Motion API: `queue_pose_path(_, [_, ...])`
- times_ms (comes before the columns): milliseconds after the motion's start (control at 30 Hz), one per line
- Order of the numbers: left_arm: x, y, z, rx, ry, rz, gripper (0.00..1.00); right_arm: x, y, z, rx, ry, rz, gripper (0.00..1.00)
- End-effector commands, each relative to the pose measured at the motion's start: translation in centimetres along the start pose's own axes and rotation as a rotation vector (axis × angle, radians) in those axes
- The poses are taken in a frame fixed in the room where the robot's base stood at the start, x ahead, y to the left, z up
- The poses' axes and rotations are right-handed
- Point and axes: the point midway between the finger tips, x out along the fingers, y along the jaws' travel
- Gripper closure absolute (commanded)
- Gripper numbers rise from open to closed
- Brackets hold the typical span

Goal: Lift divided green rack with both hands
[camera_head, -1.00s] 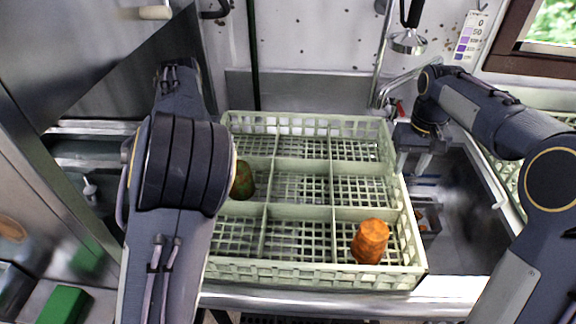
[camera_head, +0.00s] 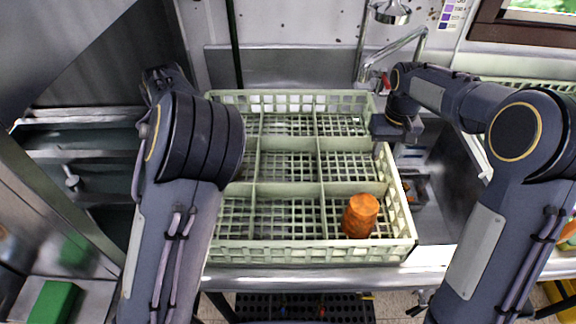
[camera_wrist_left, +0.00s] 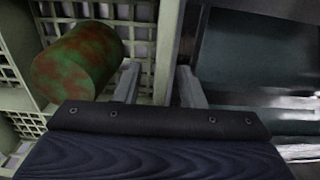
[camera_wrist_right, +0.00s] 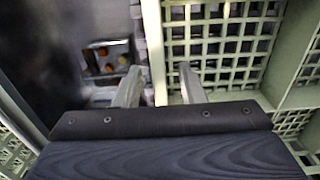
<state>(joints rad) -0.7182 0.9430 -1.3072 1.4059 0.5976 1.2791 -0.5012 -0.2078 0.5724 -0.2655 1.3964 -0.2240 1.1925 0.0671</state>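The divided green rack (camera_head: 318,251) sits on the metal counter, its grid of compartments facing up. An orange cup-like object (camera_head: 360,216) stands in its front right compartment. A mottled green-and-red cylinder (camera_wrist_left: 78,62) lies inside the rack in the left wrist view; my left arm mostly hides it in the head view. My left gripper (camera_wrist_left: 158,86) is open, its fingers apart on either side of the rack's left wall; the arm hides it in the head view. My right gripper (camera_head: 388,150) is at the rack's right wall. In the right wrist view (camera_wrist_right: 160,86), its fingers are open astride that wall.
A metal sink basin (camera_head: 440,190) lies right of the rack, with a faucet (camera_head: 395,48) behind. Another green rack (camera_head: 530,84) is at the far right. A green block (camera_head: 52,303) sits at lower left. A black perforated mat (camera_head: 305,307) lies below the counter.

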Motion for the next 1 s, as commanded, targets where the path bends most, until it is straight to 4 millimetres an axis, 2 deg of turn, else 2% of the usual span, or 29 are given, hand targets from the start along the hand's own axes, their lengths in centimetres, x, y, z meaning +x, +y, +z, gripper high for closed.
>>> queue_pose_path(200, [1.41,-0.03,0.01,0.0,0.0,-0.001,0.64,1.39,0.01,0.0,0.0,0.001,0.0,0.64])
queue_pose_path(467, [1.47,-0.01,0.01,0.0,0.0,0.0,0.64,1.46,0.0,0.01,0.0,0.001,0.0,0.64])
queue_pose_path(767, [1.44,0.0,0.0,0.0,0.001,0.0,1.0,1.44,-0.01,0.0,0.0,0.001,-0.001,1.0])
queue_pose_path(1000, [1.43,0.01,0.0,0.001,0.001,0.0,1.0,1.42,-0.01,0.0,0.0,0.001,-0.001,1.0])
